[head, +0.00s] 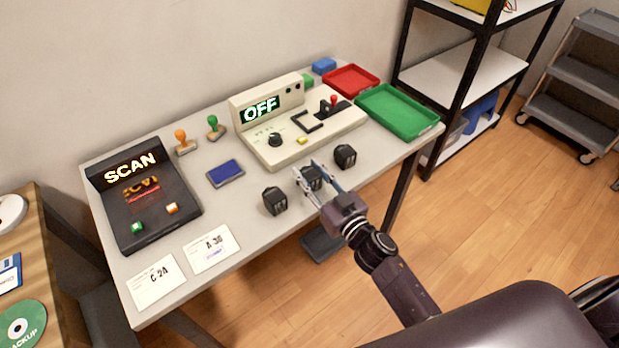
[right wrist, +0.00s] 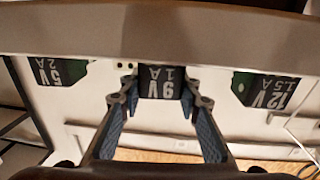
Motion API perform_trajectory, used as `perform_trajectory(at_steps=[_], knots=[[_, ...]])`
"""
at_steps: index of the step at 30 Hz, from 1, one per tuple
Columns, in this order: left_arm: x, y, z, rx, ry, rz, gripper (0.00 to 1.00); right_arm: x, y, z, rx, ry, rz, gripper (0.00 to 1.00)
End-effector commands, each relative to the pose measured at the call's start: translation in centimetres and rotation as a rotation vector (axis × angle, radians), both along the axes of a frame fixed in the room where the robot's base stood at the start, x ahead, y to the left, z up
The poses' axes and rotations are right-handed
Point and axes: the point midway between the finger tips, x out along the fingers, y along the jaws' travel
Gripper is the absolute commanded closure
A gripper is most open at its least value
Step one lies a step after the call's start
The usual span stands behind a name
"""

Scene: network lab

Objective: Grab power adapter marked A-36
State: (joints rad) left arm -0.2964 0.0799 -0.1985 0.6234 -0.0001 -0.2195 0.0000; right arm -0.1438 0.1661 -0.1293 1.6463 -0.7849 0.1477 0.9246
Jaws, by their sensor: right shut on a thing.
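Three small black power adapters sit along the front of the grey table: one on the left (head: 274,200), one in the middle (head: 312,180) and one on the right (head: 345,156). My right gripper (head: 308,173) is shut on the middle adapter, with a finger on each side. In the right wrist view this held adapter (right wrist: 161,82) reads 9V 1A, between the gripper's fingers (right wrist: 159,92). The neighbours there read 5V 2A (right wrist: 62,74) and 12V 1.5A (right wrist: 270,90). A white card (head: 211,249) appears to read A 36. I see no A-36 mark on the adapters. My left gripper is out of view.
Another card (head: 155,283) reads C 24. A black scanner (head: 140,197) showing SCAN stands at left. A cream device (head: 270,130) showing OFF stands behind the adapters. Stamps, a blue pad (head: 225,173), a red tray (head: 351,80) and a green tray (head: 400,111) are also on the table.

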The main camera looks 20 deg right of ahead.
Motion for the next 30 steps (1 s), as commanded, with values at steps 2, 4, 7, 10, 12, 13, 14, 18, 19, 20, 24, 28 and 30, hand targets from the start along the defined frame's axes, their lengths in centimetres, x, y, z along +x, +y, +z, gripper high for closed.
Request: perform_trajectory(at_steps=[2,4,7,10,12,13,14,18,19,20,24,28,30], knots=[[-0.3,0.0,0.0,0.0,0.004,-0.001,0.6,0.0,0.0,0.1,0.001,-0.002,0.001,0.98],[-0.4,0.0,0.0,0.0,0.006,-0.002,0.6,0.0,0.0,0.1,0.001,-0.002,0.001,0.98],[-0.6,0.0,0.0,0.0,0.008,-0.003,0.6,0.0,0.0,0.2,0.0,-0.003,0.001,0.98],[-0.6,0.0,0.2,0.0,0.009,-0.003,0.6,0.0,0.0,0.7,0.0,-0.004,0.002,0.98],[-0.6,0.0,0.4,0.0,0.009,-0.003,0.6,0.0,0.0,1.3,-0.001,-0.004,0.002,0.98],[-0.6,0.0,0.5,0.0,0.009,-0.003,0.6,0.0,0.0,1.6,-0.002,-0.005,0.002,0.98],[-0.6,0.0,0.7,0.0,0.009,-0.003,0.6,0.1,0.0,2.0,-0.003,-0.006,0.002,0.98],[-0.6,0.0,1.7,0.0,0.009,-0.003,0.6,0.0,0.0,4.8,-0.004,-0.007,0.004,0.98],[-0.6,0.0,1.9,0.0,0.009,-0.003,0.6,0.0,0.0,5.6,-0.004,-0.007,0.004,0.98],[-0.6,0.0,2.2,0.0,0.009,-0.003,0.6,0.0,0.0,6.4,-0.005,-0.008,0.005,0.98],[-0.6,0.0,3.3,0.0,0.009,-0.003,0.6,0.0,0.0,10.7,-0.004,-0.009,0.005,0.98],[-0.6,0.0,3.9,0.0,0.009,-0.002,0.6,0.0,0.0,14.2,-0.003,-0.008,0.004,0.98],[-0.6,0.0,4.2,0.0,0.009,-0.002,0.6,0.0,0.0,15.8,-0.002,-0.007,0.004,0.98]])
